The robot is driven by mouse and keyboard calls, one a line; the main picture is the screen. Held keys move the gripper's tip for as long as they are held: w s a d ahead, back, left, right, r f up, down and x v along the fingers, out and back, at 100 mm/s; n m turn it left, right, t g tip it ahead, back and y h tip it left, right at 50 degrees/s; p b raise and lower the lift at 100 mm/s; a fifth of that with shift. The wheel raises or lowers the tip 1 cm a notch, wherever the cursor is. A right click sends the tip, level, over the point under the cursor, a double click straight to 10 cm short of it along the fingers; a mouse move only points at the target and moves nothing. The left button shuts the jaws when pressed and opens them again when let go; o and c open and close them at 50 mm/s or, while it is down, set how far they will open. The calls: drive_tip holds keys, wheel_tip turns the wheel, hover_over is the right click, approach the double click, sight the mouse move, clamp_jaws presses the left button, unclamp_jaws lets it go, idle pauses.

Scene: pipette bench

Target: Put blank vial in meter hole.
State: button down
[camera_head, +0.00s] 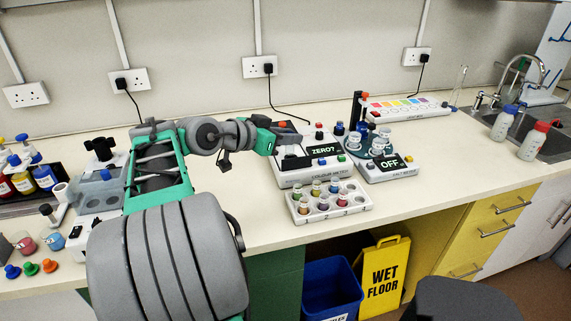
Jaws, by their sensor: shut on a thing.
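The colour meter (325,173) is a white box on the bench with a dark display reading "ZERO?". My gripper (289,141) is at the meter's back left, over or just behind its top. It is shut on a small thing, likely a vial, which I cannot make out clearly. The meter hole is not clearly seen; my gripper and the dark parts near it cover that area. A white vial rack (345,210) stands in front of the meter and holds several capped vials with coloured contents. I cannot tell whether the blank vial is among them.
Right of the meter stands another white device (392,173) reading "OFF", with glass vessels on top. A colour strip box (405,105) lies behind. Bottles (504,122) stand by the sink at right. Bottles and a grey rack crowd the left. Bare bench lies right of the rack.

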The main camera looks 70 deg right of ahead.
drive_tip(key=d+f, duration=0.3)
drive_tip(key=d, duration=0.1)
drive_tip(key=w+d+f+p, duration=0.1)
drive_tip(key=d+f, duration=0.2)
drive_tip(key=d, duration=0.1)
drive_tip(key=w+d+f+p, duration=0.1)
drive_tip(key=d+f, duration=0.2)
drive_tip(key=d, duration=0.1)
drive_tip(key=shift+w+d+f, duration=0.2)
wheel_tip(320, 180, down, 3)
drive_tip(key=shift+a+r+p, duration=0.1)
drive_tip(key=shift+r+p, duration=0.1)
drive_tip(key=shift+p, duration=0.4)
drive_tip(key=shift+f, duration=0.2)
drive_tip(key=c, duration=1.5)
unclamp_jaws()
drive_tip(key=shift+r, duration=0.1)
drive_tip(key=b+v, duration=0.1)
drive_tip(key=v, duration=1.1)
drive_tip(key=shift+b, duration=0.4)
